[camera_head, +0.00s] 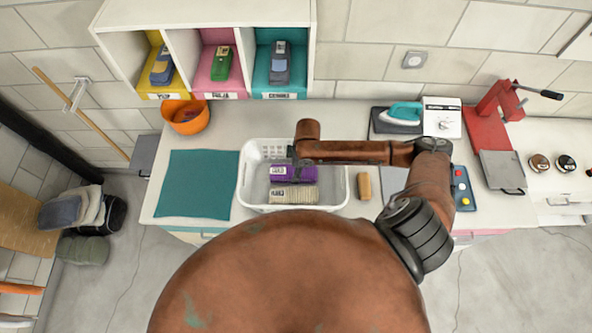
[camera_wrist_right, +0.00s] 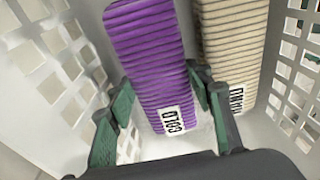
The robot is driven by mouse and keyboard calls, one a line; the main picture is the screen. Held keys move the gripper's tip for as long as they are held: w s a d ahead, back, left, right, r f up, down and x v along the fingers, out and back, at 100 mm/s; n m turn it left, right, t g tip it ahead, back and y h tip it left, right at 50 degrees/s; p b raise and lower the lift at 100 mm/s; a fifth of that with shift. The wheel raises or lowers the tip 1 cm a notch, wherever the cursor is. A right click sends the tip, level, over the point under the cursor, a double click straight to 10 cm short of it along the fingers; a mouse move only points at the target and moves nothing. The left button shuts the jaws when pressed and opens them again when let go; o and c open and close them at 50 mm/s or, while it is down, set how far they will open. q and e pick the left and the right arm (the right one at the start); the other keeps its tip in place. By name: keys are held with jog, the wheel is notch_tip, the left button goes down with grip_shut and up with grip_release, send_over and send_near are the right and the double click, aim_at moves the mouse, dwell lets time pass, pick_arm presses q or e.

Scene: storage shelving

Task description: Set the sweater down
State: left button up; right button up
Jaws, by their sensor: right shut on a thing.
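A folded purple ribbed sweater (camera_head: 299,173) with a white label is inside the white basket (camera_head: 246,181) on the counter. It also shows in the right wrist view (camera_wrist_right: 146,45), between my fingers. My right gripper (camera_wrist_right: 160,92) is shut on its labelled end; in the head view the wrist is over the basket's back half. I cannot tell whether the sweater rests on the basket floor. A folded beige ribbed bundle (camera_head: 293,195) with a label lies beside it, to its right in the wrist view (camera_wrist_right: 235,45). My left gripper is not in view.
A teal mat (camera_head: 196,185) lies left of the basket, clear on top. An orange bucket (camera_head: 187,117) stands behind it. A tan block (camera_head: 364,186) is right of the basket. An iron (camera_head: 404,112) and a red press (camera_head: 490,110) stand at the back right. Cubbies (camera_head: 210,35) hang above.

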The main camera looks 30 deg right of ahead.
jog(key=shift+f, duration=0.35)
jog(key=shift+f, duration=0.15)
jog(key=o, duration=1.1)
notch_tip(320, 180, up, 12)
jog(key=s+d, duration=0.1)
jog(key=shift+d, duration=0.3)
